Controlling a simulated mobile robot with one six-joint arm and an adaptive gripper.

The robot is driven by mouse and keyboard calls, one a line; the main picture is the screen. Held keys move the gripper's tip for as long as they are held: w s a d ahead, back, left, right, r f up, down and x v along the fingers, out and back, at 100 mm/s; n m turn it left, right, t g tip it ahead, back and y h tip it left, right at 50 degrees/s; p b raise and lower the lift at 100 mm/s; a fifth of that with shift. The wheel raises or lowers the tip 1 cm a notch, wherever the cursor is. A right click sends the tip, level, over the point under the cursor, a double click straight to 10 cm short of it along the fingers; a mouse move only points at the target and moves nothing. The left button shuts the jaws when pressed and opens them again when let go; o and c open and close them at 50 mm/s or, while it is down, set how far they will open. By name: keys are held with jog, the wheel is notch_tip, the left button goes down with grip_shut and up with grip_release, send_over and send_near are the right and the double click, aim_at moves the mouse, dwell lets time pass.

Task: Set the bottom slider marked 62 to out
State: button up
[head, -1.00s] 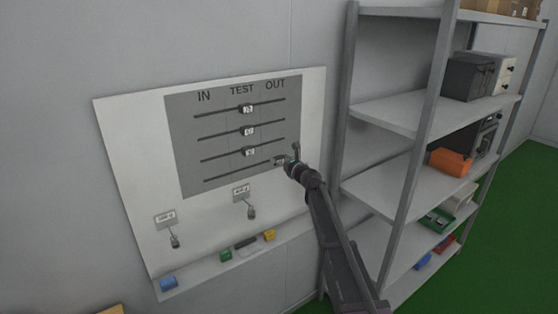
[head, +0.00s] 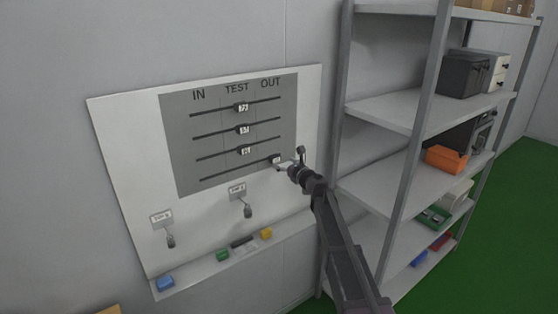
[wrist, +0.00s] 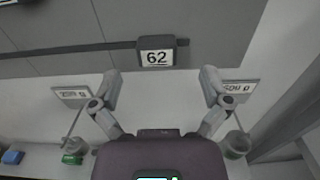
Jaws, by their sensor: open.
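The bottom slider marked 62 (wrist: 157,54) is a dark block with a white label, at the right end of its track in the wrist view. In the head view the slider (head: 276,159) sits under the OUT column (head: 271,83), at the right end of the lowest rail. My gripper (head: 285,166) is just right of and below it in the head view. In the wrist view my gripper (wrist: 160,82) is open, its two fingers spread wide below the slider, with nothing between them and apart from it.
Three other sliders sit near the TEST column, the top one (head: 242,107) among them. A ledge (head: 200,277) holds small coloured blocks. A metal shelf rack (head: 385,107) stands close on the right.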

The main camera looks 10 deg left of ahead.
jog(key=v, duration=0.6)
jog(key=shift+s+d, duration=0.2)
jog(key=shift+d, duration=0.05)
jog(key=shift+s, duration=0.1)
jog(key=s+d+f+n+g+h, duration=0.2)
jog(key=s+d+f+n+g, duration=0.2)
jog(key=s+d+f+n, duration=0.3)
jog(key=s+d+f+n+g+h, duration=0.3)
jog(key=s+d+f+n, duration=0.2)
jog(key=s+n, duration=0.45)
jog(key=s+d+f+n+g+h, duration=0.2)
jog(key=s+d+f+n+h, duration=0.1)
jog(key=s+d, duration=0.6)
jog(key=s+d+f+n+g+h, duration=0.3)
jog(key=s+d+n+h, duration=0.2)
jog(key=d, duration=0.5)
jog(key=s+n, duration=0.2)
jog(key=s, duration=0.1)
jog(key=shift+s+d+f, duration=0.3)
jog(key=shift+s, duration=0.1)
dwell(0.9)
